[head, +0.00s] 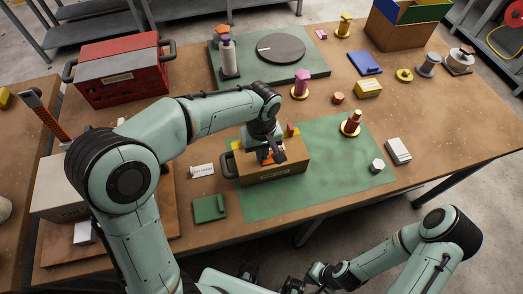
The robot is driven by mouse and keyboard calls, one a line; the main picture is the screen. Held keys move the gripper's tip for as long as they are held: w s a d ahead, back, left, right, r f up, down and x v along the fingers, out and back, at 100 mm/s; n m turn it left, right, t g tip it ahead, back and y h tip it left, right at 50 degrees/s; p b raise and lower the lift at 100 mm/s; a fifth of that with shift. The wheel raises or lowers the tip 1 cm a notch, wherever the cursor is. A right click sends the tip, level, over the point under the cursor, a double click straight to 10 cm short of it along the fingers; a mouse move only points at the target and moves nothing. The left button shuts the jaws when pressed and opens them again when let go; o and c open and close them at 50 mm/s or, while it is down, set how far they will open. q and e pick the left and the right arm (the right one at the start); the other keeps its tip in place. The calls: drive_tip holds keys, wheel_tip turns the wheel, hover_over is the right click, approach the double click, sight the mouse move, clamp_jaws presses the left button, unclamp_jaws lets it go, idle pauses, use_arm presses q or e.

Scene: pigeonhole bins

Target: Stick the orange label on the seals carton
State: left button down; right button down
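A brown carton-like bin (285,172) with a dark handle at its left end stands on the green mat, with a pale tag on its front that is too small to read. My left gripper (271,154) is over this bin, pointing down into its top. A small orange patch (266,158) shows right at its fingertips; whether it is the orange label, and whether the fingers hold it, I cannot tell. A small yellow box (368,88) with a pale label stands further back; I cannot read which one is the seals carton. My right gripper (292,284) is low at the bottom edge, away from the table top.
A red toolbox (118,80) stands back left. A green mat (330,150) lies under the brown bin, and a second green board (310,66) with a grey disc lies behind. Spools and small blocks stand at right.

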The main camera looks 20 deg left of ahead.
use_arm(q)
drive_tip(key=c, duration=1.2)
unclamp_jaws()
drive_tip(key=shift+c, duration=0.2)
